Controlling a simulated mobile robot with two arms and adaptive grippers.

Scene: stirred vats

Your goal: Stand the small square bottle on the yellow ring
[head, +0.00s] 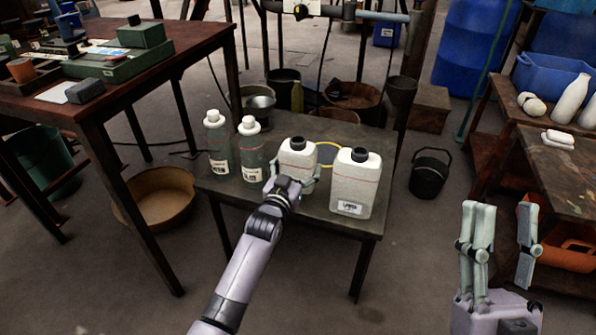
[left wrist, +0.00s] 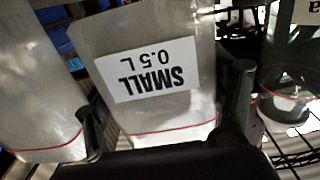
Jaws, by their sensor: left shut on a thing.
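The small square bottle (head: 297,159) is white with a black cap and stands upright near the middle of the low dark table. Its label reads SMALL 0.5 L, upside down in the left wrist view (left wrist: 160,70). My left gripper (head: 295,184) is shut on its lower body, one finger on each side. I cannot tell if its base touches the table. The yellow ring (head: 331,144) lies just behind and right of the bottle, partly hidden by it and by the larger square bottle (head: 356,184). My right gripper (head: 505,207) is open and empty at the lower right, away from the table.
Two round bottles with white caps, one at the left (head: 217,146) and one beside it (head: 251,151), stand left of the small bottle. The low table's (head: 290,221) back is mostly clear. A taller workbench (head: 200,42) stands left, and a black bucket (head: 430,174) sits on the floor right.

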